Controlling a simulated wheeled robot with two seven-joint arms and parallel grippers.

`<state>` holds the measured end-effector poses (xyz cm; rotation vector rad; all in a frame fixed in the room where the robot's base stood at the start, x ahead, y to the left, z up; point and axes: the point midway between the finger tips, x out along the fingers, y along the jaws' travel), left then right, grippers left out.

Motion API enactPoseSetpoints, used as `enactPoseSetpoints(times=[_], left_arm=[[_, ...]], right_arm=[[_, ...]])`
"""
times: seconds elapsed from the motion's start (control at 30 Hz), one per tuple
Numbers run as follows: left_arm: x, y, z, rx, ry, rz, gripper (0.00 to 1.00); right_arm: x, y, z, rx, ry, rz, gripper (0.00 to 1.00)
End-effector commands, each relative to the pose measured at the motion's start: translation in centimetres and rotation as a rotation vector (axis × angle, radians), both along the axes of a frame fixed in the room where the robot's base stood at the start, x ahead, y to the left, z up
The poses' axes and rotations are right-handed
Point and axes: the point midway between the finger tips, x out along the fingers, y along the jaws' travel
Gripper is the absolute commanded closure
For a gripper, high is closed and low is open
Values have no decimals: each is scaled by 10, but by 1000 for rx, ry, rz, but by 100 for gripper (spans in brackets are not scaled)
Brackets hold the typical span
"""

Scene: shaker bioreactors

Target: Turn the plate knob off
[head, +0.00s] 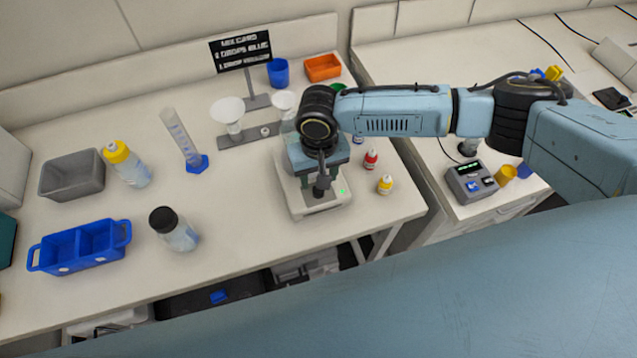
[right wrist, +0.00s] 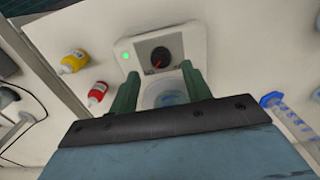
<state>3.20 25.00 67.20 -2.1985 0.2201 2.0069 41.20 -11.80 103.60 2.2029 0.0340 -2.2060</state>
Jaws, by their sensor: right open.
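The white plate device (head: 310,210) stands near the front edge of the bench, with a small green light lit on its front. In the right wrist view the same plate (right wrist: 195,42) shows a round black knob (right wrist: 160,54) with a red mark, and the green light (right wrist: 125,56) beside it. My right gripper (right wrist: 158,78) is open and empty. Its two green fingers point towards the knob, spread to either side below it, apart from it. In the head view my right arm and wrist cover much of the plate. My left gripper is out of view.
A red-capped bottle (head: 371,160) and a yellow-capped bottle (head: 386,185) stand just right of the plate. A blue-based cylinder (head: 182,140), a black-capped bottle (head: 174,230) and a blue rack (head: 82,246) are to the left. Bare bench lies between the black-capped bottle and the plate.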

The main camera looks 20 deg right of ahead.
Motion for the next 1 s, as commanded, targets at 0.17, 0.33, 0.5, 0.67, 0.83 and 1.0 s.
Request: enactPoseSetpoints(times=[0.17,0.33,0.5,0.67,0.83,1.0], left_arm=[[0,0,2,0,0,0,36],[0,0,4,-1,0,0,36],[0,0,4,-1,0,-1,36],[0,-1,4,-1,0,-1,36],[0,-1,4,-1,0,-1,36],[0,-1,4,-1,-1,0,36]], right_arm=[[0,0,-29,-1,1,-1,52],[0,1,-43,1,-1,1,52],[0,1,-47,1,-2,2,52],[0,1,-47,1,-1,1,52],[0,1,-46,1,-1,1,74],[0,0,-46,1,-1,1,96]])
